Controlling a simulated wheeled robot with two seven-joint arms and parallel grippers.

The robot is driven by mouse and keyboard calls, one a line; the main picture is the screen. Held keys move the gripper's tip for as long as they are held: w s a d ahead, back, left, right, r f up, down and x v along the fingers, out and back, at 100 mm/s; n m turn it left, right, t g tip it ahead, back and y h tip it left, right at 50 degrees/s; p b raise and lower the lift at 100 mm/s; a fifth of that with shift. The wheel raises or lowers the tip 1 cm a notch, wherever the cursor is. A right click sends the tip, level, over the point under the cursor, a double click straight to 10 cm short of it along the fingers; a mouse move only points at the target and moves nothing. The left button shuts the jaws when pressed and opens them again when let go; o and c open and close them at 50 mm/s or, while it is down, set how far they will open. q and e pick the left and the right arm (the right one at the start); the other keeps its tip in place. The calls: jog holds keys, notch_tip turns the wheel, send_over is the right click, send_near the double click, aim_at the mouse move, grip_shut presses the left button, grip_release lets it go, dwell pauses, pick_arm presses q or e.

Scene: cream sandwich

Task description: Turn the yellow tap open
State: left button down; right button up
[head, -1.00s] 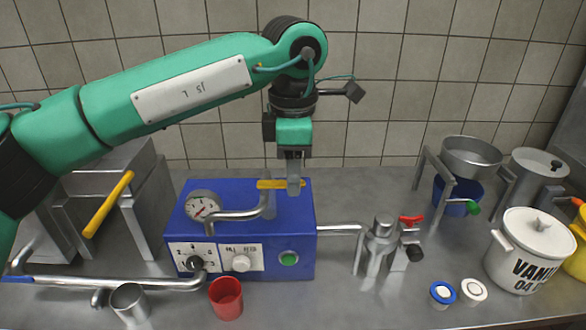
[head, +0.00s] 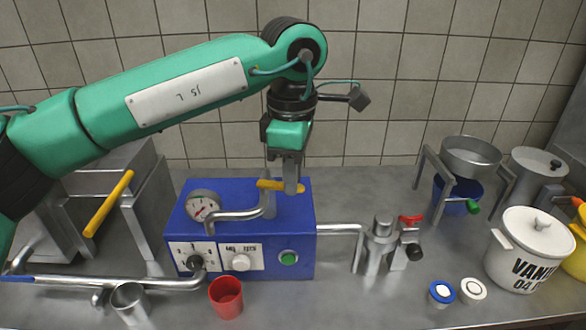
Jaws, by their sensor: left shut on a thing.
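The yellow tap (head: 268,184) is a short yellow lever on a grey pipe, at the top of the blue box (head: 240,200). It lies nearly crosswise, its right end slightly nearer me. My left gripper (head: 291,187) comes down from above and is shut on the right part of the lever. Its fingers hide part of the lever there. My right gripper is not in view.
The box carries a gauge (head: 203,206), a black knob (head: 196,263), a white knob (head: 241,262) and a green button (head: 288,258). A red cup (head: 227,299) and a metal cup (head: 131,304) stand in front. Another yellow handle (head: 108,204) is at left.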

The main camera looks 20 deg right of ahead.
pick_arm(q)
jog(key=a+m, duration=0.1)
jog(key=m, duration=0.3)
jog(key=s+a+m, duration=0.1)
jog(key=a+m, duration=0.1)
jog(key=m, duration=0.3)
jog(key=s+a+m, duration=0.1)
jog(key=a+m, duration=0.1)
jog(key=m, duration=0.2)
jog(key=shift+s+r+m+b, duration=0.1)
jog(key=shift+s+m+b, duration=0.1)
jog(key=shift+m+b, duration=0.1)
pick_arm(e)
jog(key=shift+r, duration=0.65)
pick_arm(q)
jog(key=c, duration=1.4)
grip_release()
jog(key=shift+o, duration=0.2)
